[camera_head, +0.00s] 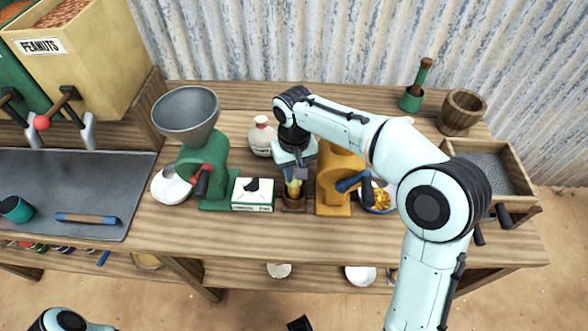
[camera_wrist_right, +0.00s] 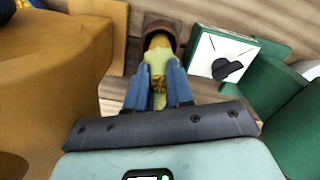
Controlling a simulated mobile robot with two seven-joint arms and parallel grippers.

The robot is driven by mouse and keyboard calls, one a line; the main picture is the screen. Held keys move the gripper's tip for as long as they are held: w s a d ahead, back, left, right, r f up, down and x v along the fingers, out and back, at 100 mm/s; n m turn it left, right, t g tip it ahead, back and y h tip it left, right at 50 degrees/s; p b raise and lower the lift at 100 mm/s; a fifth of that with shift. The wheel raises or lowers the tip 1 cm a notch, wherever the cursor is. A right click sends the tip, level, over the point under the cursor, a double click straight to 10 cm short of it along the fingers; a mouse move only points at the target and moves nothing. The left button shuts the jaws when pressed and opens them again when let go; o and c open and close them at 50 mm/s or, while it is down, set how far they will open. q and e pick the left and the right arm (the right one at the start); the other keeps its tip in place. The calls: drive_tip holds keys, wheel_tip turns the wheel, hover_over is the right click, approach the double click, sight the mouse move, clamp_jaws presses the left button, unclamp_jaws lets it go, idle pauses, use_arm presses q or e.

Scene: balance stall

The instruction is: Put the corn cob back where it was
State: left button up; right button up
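The corn cob (camera_head: 294,187) is yellow with pale green husk and stands in a small brown pot (camera_head: 294,203) on the wooden counter. In the right wrist view the cob (camera_wrist_right: 159,58) has one end inside the brown pot's rim (camera_wrist_right: 161,24). My right gripper (camera_head: 295,177) reaches down from above. In the wrist view its blue fingers (camera_wrist_right: 159,85) lie along both sides of the cob, shut on it. How deep the cob sits in the pot is hidden.
Left of the pot are a white-and-green box (camera_head: 252,194) and a green grinder (camera_head: 203,160). Close on its right stands an orange-yellow grinder (camera_head: 334,190) with a blue handle. A white jar (camera_head: 262,137) stands behind. The counter strip in front is clear.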

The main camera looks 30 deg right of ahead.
drive_tip(key=o, duration=0.4)
wheel_tip(320, 180, up, 12)
drive_tip(key=p, duration=0.2)
drive_tip(key=shift+r+p, duration=0.2)
drive_tip(key=shift+p, duration=0.2)
drive_tip(key=shift+f, duration=0.1)
